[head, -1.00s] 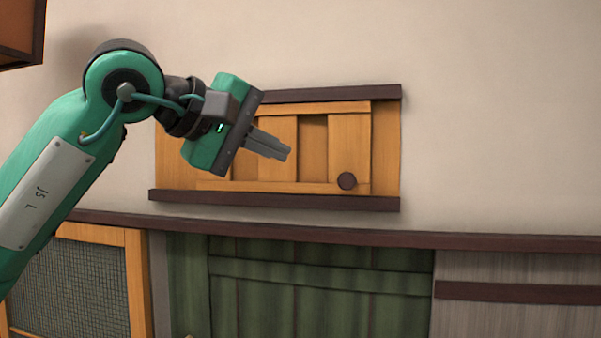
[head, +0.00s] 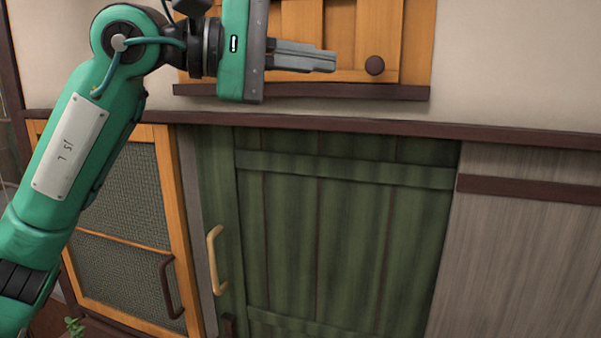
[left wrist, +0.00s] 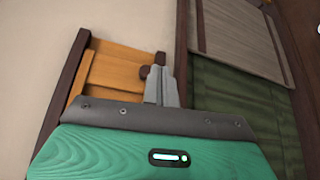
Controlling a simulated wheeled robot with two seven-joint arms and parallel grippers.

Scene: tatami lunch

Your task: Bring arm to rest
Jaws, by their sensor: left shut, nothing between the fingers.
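My left gripper (head: 332,62) is shut and empty, at the top of the head view. Its grey fingers point right, in front of the orange wooden wall panel (head: 377,30) and left of that panel's dark round knob (head: 374,65). In the left wrist view the shut fingers (left wrist: 163,70) show beside the knob (left wrist: 144,72), with the orange panel (left wrist: 115,68) to their left. I cannot tell whether the fingers touch the knob. My green left arm runs up from the lower left. My right gripper is not in view.
Below a dark ledge (head: 340,125) stands a green plank door (head: 350,240) with a pale handle (head: 213,260). An orange-framed mesh door (head: 125,200) with a dark handle (head: 168,288) is to its left. A grey panel (head: 530,255) is at right.

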